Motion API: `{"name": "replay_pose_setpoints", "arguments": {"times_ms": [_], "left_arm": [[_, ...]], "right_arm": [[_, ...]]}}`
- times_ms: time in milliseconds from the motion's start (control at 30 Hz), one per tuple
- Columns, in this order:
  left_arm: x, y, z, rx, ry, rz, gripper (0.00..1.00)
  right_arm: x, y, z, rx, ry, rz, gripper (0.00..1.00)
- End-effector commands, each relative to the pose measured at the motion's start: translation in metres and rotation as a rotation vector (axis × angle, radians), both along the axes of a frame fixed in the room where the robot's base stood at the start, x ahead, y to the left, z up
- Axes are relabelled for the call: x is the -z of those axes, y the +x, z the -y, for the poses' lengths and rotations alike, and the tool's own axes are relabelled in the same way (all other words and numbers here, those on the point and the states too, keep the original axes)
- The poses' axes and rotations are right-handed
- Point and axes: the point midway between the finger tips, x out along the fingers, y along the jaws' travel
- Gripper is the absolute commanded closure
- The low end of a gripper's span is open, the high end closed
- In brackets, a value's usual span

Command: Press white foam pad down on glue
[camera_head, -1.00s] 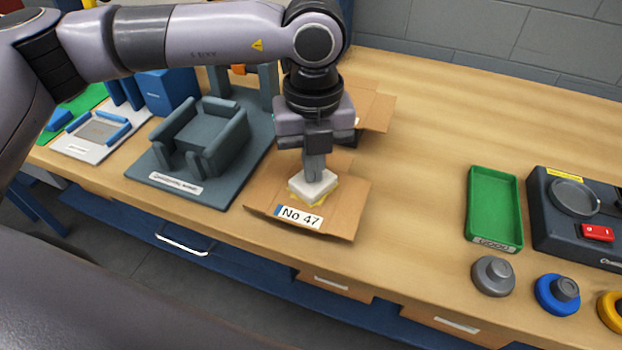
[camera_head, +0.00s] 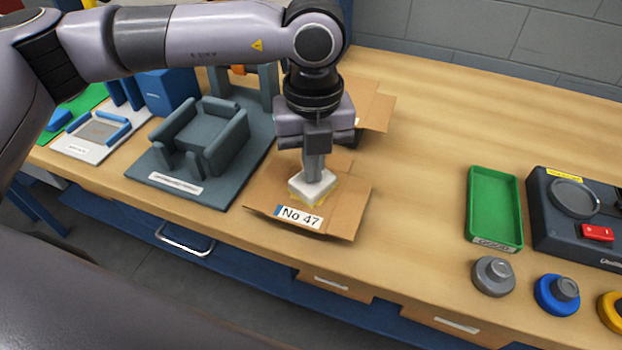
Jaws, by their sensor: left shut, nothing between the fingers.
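The white foam pad (camera_head: 312,190) lies on yellow glue (camera_head: 308,204) on the brown cardboard sheet (camera_head: 345,205) labelled No 47. Only a thin edge of the glue shows around the pad. My left gripper (camera_head: 313,178) points straight down, shut and empty, with its fingertips at the top of the pad. They appear to touch it. My right gripper is not in view.
A dark grey fixture (camera_head: 205,140) stands just left of the cardboard. A green tray (camera_head: 494,208), a dark scale-like device (camera_head: 580,215) and several round weights (camera_head: 493,277) are on the right. The table's middle is clear.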

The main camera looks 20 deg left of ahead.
Motion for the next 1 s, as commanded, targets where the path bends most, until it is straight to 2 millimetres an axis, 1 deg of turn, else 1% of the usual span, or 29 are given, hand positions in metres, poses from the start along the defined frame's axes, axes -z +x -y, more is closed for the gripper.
{"name": "replay_pose_setpoints", "arguments": {"times_ms": [67, 1000], "left_arm": [[-0.001, -0.001, -0.001, 0.000, 0.004, -0.005, 1.00], [-0.061, 0.000, 0.000, 0.000, -0.001, 0.000, 1.00]], "right_arm": [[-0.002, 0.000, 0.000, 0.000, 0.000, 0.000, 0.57], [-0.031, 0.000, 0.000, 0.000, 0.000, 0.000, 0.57]]}}
